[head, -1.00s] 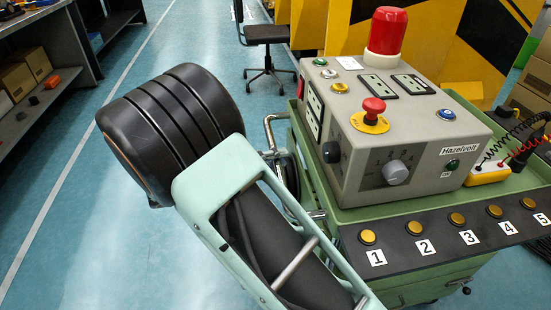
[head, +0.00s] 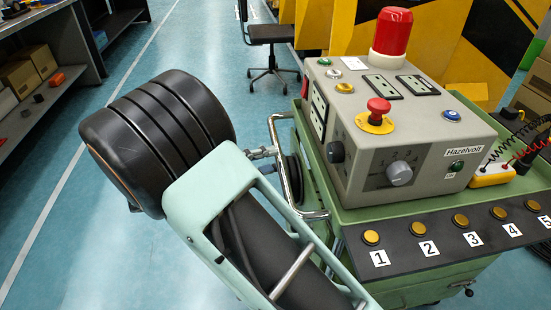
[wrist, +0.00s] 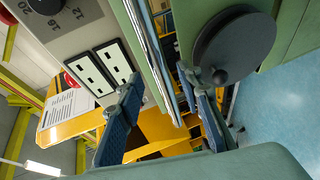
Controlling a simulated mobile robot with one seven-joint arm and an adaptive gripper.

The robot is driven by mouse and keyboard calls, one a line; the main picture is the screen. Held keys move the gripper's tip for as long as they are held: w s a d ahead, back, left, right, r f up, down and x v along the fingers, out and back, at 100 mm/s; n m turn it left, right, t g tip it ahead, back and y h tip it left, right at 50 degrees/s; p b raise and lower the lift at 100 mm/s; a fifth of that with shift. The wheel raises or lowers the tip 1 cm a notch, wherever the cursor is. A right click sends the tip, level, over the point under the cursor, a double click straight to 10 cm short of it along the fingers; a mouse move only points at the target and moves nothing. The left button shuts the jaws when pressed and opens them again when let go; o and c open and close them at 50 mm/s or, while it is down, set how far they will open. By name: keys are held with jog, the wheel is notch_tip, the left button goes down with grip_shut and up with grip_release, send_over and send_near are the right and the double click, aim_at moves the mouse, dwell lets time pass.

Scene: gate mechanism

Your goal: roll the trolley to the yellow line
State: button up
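The trolley is green, with its front edge (head: 420,290) facing me on the right in the head view. It has a chrome handle (head: 291,170) on its left side. In the wrist view the handle (wrist: 150,50) runs as a bright bar between the two blue finger pads. My gripper (wrist: 160,82) is open, with a finger on each side of the bar and gaps visible. Whether a pad touches the bar I cannot tell. In the head view my arm mostly hides the gripper. I see no yellow line on the floor; a white line (head: 75,155) runs at the left.
A grey control box (head: 400,150) with a red lamp (head: 391,38) and red button stands on the trolley. A dark chair (head: 270,35) and yellow-black panels (head: 460,45) are behind. Shelves (head: 65,50) stand at the left. The blue floor (head: 190,45) between is clear.

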jog(key=v, duration=0.8)
jog(key=shift+r, duration=0.1)
dwell(0.4)
